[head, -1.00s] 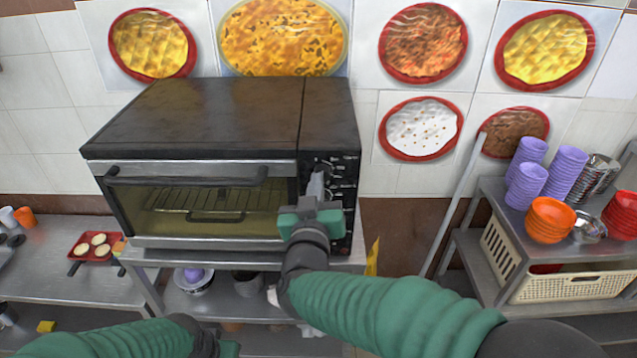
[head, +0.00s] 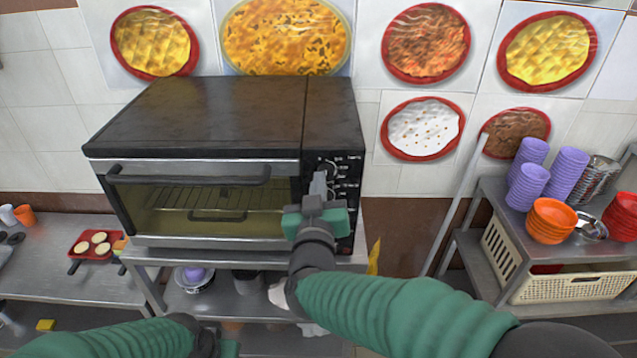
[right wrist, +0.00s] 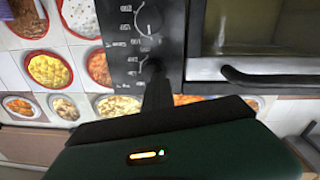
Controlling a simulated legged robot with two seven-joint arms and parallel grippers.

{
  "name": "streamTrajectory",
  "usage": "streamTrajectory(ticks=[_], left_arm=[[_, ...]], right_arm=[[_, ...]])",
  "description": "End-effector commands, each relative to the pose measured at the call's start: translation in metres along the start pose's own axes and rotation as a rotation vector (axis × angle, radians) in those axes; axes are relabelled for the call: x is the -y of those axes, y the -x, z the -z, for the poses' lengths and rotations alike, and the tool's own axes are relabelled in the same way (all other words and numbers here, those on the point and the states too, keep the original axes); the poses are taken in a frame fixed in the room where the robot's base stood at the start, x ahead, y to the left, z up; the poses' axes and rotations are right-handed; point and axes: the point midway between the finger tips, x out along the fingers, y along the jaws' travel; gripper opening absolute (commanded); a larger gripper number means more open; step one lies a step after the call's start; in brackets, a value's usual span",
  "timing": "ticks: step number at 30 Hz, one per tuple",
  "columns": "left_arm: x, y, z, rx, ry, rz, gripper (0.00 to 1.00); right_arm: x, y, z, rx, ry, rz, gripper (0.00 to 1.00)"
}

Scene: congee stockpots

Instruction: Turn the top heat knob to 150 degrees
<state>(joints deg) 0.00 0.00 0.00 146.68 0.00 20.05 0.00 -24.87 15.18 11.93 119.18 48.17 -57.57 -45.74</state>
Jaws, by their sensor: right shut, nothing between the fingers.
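The dark toaster oven (head: 225,115) has a black control panel on its right with several knobs in a column. The top heat knob (head: 329,167) is at the upper end of the panel, partly hidden by my right fingers. My right gripper (head: 319,180) is shut and empty, its tips at or just in front of this knob; contact is unclear. The right wrist view looks inverted: the fingers (right wrist: 158,88) reach the lower visible knob (right wrist: 150,68), and another knob (right wrist: 148,18) shows above it. The knob's exact setting is unreadable. Only part of my left gripper (head: 228,347) shows at the bottom edge.
The oven door handle (head: 188,175) sticks out left of the panel. The oven stands on a metal shelf (head: 180,256). A side table at right holds purple cups (head: 527,180) and orange bowls (head: 551,220). A red tray (head: 96,244) lies on the left counter.

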Motion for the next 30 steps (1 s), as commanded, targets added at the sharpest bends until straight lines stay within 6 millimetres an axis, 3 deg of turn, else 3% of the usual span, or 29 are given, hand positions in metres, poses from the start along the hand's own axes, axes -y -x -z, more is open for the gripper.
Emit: streamTrajectory(ticks=[1,14,27,30], left_arm=[[0.000,0.000,0.000,0.000,0.000,0.000,0.00],[0.000,0.000,0.000,0.000,0.000,0.000,0.00],[0.000,0.000,0.000,0.000,0.000,0.000,0.00],[0.000,0.000,0.000,0.000,0.000,0.000,0.00]], right_arm=[[-0.011,-0.004,-0.003,0.004,-0.001,-0.026,0.00],[-0.012,-0.004,-0.003,0.005,-0.001,-0.027,0.00],[-0.004,-0.005,-0.004,0.008,0.004,-0.019,0.53],[-0.001,-0.005,-0.004,0.010,0.006,-0.016,0.53]])
